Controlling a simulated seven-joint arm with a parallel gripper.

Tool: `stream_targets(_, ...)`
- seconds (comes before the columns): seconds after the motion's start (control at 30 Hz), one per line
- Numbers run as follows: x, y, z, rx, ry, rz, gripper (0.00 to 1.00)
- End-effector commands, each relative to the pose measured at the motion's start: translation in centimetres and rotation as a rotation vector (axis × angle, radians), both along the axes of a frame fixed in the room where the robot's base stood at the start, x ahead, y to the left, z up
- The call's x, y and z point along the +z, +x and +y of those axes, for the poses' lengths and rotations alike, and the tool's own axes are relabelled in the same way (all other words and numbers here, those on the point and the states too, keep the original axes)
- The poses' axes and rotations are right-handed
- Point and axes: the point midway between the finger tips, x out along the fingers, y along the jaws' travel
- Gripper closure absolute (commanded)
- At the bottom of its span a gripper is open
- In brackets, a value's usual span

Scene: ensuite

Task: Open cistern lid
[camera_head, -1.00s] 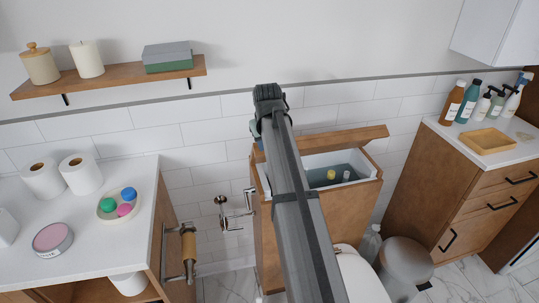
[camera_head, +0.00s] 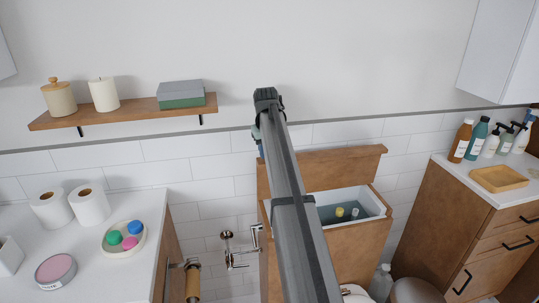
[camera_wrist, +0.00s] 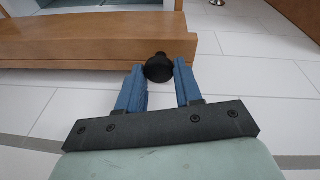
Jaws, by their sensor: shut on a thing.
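The wooden cistern lid (camera_head: 345,162) stands raised, close to upright, at the back of the wooden cistern box (camera_head: 350,250). The white inner tank (camera_head: 376,201) is uncovered, with water and a yellow-topped part inside. In the wrist view, my gripper (camera_wrist: 160,74) has its blue fingers on either side of a black knob (camera_wrist: 158,67) at the edge of the wooden lid (camera_wrist: 90,42), closed on it. In the head view, my arm crosses in front of the cistern and hides part of the lid and most of the gripper; only a bit of blue finger shows.
A wooden shelf (camera_head: 130,113) hangs at the upper left. A white counter (camera_head: 95,225) with rolls and a dish is at left. A wooden cabinet (camera_head: 455,220) with bottles is at right.

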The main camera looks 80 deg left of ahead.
Motion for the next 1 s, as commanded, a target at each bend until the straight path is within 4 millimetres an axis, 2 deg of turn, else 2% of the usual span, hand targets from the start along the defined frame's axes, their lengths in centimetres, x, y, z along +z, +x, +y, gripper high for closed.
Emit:
stream_targets(0.1,-0.03,0.22,0.62,-0.001,0.006,-0.004,1.00)
stream_targets(0.5,-0.10,0.26,0.62,-0.001,0.006,-0.004,1.00)
stream_targets(0.53,-0.11,0.25,0.61,-0.001,0.006,-0.004,0.62)
stream_targets(0.77,-0.06,0.14,0.50,-0.001,0.004,-0.002,0.41)
stream_targets(1.0,0.02,0.07,0.42,0.000,0.002,-0.002,0.41)
